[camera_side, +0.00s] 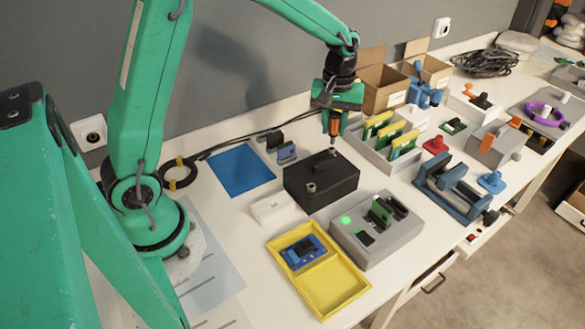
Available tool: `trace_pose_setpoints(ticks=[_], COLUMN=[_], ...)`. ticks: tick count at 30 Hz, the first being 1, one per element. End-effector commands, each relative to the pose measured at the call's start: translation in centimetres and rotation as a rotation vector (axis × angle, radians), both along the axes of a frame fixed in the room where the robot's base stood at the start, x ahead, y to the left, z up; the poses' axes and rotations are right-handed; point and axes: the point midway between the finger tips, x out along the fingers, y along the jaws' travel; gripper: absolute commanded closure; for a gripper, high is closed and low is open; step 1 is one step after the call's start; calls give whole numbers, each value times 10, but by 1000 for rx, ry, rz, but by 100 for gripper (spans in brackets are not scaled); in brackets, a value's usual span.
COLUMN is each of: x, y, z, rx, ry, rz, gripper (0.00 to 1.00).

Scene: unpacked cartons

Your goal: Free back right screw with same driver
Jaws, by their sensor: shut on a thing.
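My gripper (336,108) points down over the black box (322,187) and is shut on a screwdriver with an orange handle (335,123). The driver's shaft points down, its tip at or just above the box's back edge, toward the right. I cannot tell whether the tip touches a screw. The back right screw is too small or hidden under the tip to make out. The box sits on the white table.
A yellow tray (345,296) with a blue device (304,252) and a grey fixture (374,232) stand in front. A grey bin (369,157) with green cards is close on the right. A blue mat (241,170) and a white block (272,208) lie left.

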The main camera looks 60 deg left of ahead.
Motion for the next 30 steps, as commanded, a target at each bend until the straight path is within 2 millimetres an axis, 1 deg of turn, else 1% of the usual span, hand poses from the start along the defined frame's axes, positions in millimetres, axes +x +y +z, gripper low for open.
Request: trace_pose_setpoints(ticks=[30], x=[0], y=[0], z=[-14], rx=[0], ry=[0], rz=[0], gripper=[100])
